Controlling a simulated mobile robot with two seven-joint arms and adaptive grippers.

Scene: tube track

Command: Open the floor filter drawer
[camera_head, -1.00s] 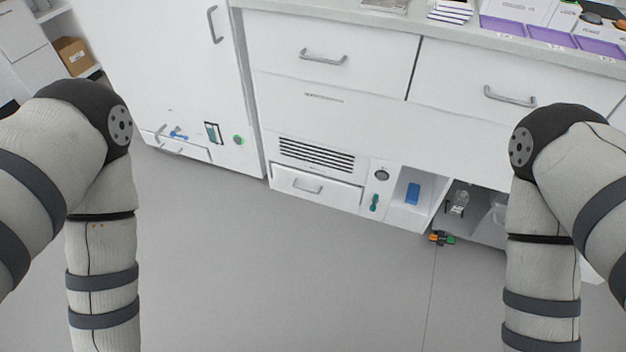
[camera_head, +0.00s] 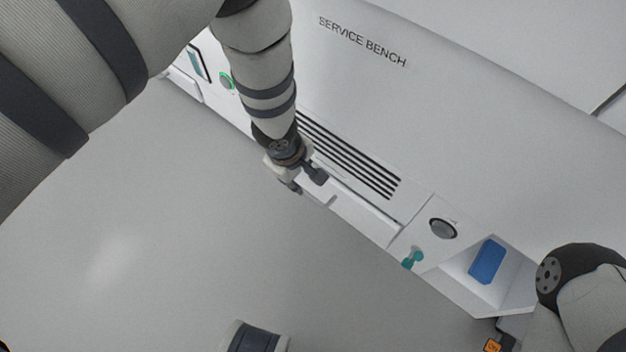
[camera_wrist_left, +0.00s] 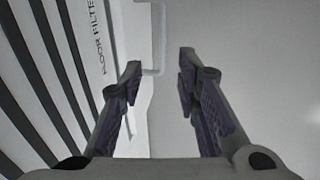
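The floor filter drawer (camera_head: 368,217) is the low white front under the black-slotted vent grille (camera_head: 350,157). It looks shut, with my arm and gripper covering its left part. My left gripper (camera_head: 304,184) is at floor level in front of the drawer. In the left wrist view, the left gripper (camera_wrist_left: 160,65) is open and empty, its two fingers apart. The drawer's pale U-shaped handle (camera_wrist_left: 161,38) shows ahead, near the left fingertip and between the finger lines; contact cannot be told. Part of the label "FLOOR FILTE" (camera_wrist_left: 90,40) is readable.
Right of the drawer are a round dark dial (camera_head: 442,229), a teal latch (camera_head: 412,259) and an open bay with a blue block (camera_head: 487,261). An orange-marked item (camera_head: 492,345) lies low at right. The grey floor (camera_head: 200,230) before the bench is mostly clear.

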